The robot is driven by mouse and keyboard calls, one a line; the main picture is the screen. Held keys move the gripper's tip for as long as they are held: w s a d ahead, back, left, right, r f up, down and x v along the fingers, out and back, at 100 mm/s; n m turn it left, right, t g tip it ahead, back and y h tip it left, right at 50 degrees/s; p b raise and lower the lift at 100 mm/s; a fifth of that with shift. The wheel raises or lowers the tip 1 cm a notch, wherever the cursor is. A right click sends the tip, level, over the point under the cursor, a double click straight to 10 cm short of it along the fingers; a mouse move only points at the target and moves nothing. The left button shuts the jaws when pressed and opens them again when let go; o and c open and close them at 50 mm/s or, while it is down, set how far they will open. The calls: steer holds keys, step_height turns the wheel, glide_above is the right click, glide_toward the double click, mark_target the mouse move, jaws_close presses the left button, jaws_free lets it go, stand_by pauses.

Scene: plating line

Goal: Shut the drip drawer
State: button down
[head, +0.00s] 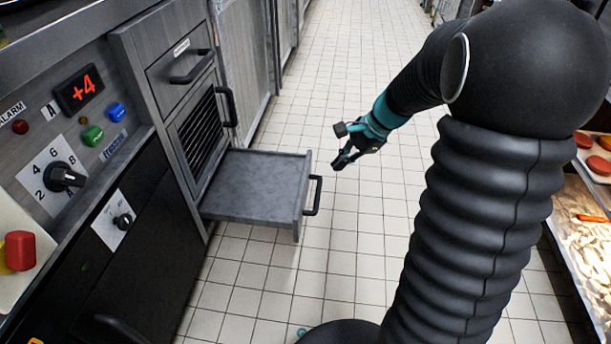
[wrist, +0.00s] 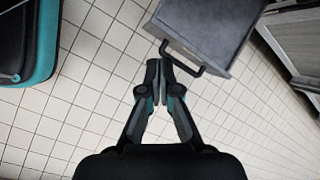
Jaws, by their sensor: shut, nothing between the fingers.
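The drip drawer (head: 254,186) is a grey, shallow drawer that stands pulled out from the lower part of the cabinet, with a black bar handle (head: 314,196) on its front. My gripper (head: 341,161) is shut and empty, over the tiled floor just to the right of the drawer's front in the head view. In the wrist view the shut fingertips (wrist: 158,66) show close to the handle (wrist: 181,62) of the drawer (wrist: 210,28). I cannot tell whether they touch it; in the head view they look apart.
Above the drawer are a vented panel (head: 201,131) with a handle and a small closed drawer (head: 183,62). A control panel with a knob (head: 64,177) and buttons is at the left. Food trays (head: 585,240) stand at the right. The tiled floor between is clear.

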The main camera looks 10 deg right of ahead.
steer(key=w+d+f+m+y+b, duration=0.1)
steer(key=w+d+f+m+b, duration=0.2)
steer(key=f, duration=0.5)
steer(key=w+d+f+m+y, duration=0.25)
steer(key=w+f+m, duration=0.2)
steer(key=f, duration=0.35)
steer(key=shift+t+h, duration=0.35)
steer(key=shift+t, duration=0.15)
steer(key=x, duration=0.4)
steer(key=w+b+x, duration=0.1)
steer(key=x, duration=0.3)
steer(key=r+b+x, duration=0.1)
steer(key=x, duration=0.3)
steer(key=shift+w+a, duration=0.35)
steer(key=shift+a, duration=0.15)
steer(key=shift+w+a+r, duration=0.1)
steer(key=shift+w+a, duration=0.05)
steer(key=shift+a, duration=0.25)
